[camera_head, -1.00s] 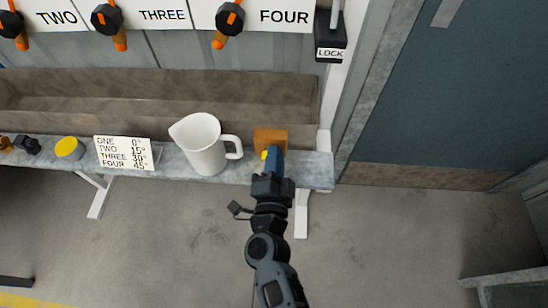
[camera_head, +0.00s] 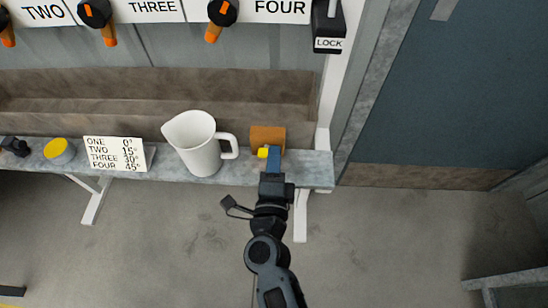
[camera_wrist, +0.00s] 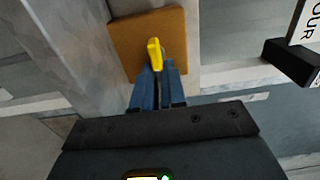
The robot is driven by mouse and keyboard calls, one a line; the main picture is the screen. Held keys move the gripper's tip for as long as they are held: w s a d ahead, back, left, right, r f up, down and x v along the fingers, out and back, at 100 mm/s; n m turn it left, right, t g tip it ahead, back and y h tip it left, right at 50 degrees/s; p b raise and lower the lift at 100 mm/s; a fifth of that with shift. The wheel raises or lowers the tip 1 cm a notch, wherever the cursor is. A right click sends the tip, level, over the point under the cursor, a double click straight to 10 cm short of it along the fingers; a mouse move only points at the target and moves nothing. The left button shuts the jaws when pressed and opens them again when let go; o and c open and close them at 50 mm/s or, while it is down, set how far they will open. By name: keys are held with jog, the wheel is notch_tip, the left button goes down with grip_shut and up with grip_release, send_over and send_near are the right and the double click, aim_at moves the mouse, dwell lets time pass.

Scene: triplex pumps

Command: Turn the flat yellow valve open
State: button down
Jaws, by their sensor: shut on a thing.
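The flat yellow valve (camera_wrist: 154,54) shows in the wrist view as a small yellow handle in front of an orange-brown block (camera_wrist: 124,38). In the head view the yellow valve (camera_head: 263,152) shows just left of my blue fingertips, with the block (camera_head: 267,136) behind it on the shelf's right end. My gripper (camera_wrist: 158,84) has its blue fingers close together at the near end of the handle and is shut on it. The fingers hide that end of the handle. In the head view my gripper (camera_head: 273,158) reaches the block from the front.
A white pitcher (camera_head: 197,147) stands left of the block on the grey shelf (camera_head: 318,168). A number card (camera_head: 116,153) and a yellow-topped cylinder (camera_head: 59,151) are further left. Above are orange-handled knobs (camera_head: 221,14) and a LOCK box (camera_head: 328,27). The floor in front is clear.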

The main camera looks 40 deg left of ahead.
dwell(0.3)
jog(key=c, duration=1.2)
grip_release()
jog(key=shift+s, duration=0.1)
jog(key=v, duration=0.7)
jog(key=shift+s+d, duration=0.2)
jog(key=shift+s, duration=0.1)
jog(key=shift+d, duration=0.1)
jog(key=s+d+r+n+h, duration=0.1)
jog(key=s+d+h, duration=0.15)
jog(key=d, duration=0.45)
jog(key=s+d+r+n+t+h, duration=0.1)
jog(key=s+d+n, duration=0.15)
jog(key=d, duration=0.55)
jog(key=s+d+r+n+h, duration=0.1)
jog(key=s+d, duration=0.3)
jog(key=d, duration=0.3)
jog(key=s+d+r+n+g+h, duration=0.1)
jog(key=s+d+r+n+h, duration=0.4)
jog(key=s+d+r, duration=0.7)
jog(key=s+d+n, duration=0.1)
jog(key=d+n, duration=0.1)
jog(key=d, duration=0.1)
